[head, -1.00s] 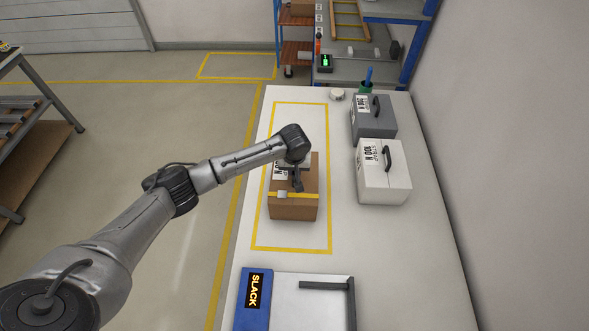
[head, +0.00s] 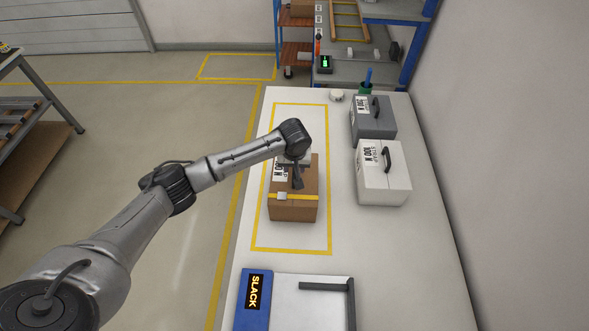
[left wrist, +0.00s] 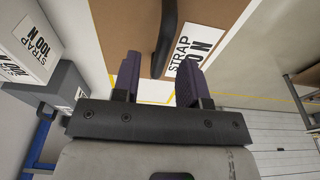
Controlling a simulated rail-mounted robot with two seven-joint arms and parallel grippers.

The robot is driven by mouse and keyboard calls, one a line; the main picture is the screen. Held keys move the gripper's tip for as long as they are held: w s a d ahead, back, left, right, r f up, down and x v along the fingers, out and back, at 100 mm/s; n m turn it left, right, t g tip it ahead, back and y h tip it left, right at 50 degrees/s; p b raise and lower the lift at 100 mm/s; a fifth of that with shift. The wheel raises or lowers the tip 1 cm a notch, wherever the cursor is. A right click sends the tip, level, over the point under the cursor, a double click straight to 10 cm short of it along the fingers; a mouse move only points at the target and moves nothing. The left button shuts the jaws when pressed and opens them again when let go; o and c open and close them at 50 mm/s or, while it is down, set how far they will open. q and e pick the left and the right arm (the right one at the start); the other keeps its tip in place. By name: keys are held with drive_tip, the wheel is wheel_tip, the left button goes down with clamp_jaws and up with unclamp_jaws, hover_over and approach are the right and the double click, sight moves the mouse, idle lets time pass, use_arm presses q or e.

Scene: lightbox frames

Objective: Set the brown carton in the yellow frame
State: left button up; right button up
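The brown carton (head: 293,208) stands upright on the white table, inside the yellow frame (head: 328,225) outlined on the tabletop. A yellow strap with a pale buckle (head: 282,196) crosses its near side, and a white "STRAP 100 N" label is partly hidden by my arm. My left gripper (head: 297,182) is over the carton's top. In the left wrist view its two fingers (left wrist: 158,80) are apart, with the carton's dark handle (left wrist: 166,38) beyond the gap and not visibly gripped. The carton also fills the top of that view (left wrist: 215,18). My right gripper is not in view.
A grey case (head: 373,125) and a white case (head: 385,185) with handles stand right of the frame. A blue unit reading "SLACK" (head: 254,300) and a dark angled bracket (head: 325,285) are at the near end. A green cup (head: 366,88) stands at the back.

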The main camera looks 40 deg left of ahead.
use_arm(q)
wheel_tip(320, 180, up, 9)
drive_tip(key=s, duration=0.1)
drive_tip(key=s+d+f+m+t+h, duration=0.15)
drive_tip(key=s+d+f+m, duration=0.55)
drive_tip(key=s+d+f, duration=0.75)
drive_tip(key=s+r+m, duration=0.2)
drive_tip(key=s, duration=1.8)
drive_tip(key=shift+s+a+r+t, duration=0.15)
drive_tip(key=shift+s+a+t, duration=0.1)
drive_tip(key=shift+a+t, duration=0.1)
drive_tip(key=shift+r, duration=0.1)
wheel_tip(320, 180, up, 16)
drive_tip(key=p, duration=1.6)
drive_tip(key=shift+r+p, duration=0.25)
drive_tip(key=shift+p, duration=0.15)
drive_tip(key=shift+d, duration=0.1)
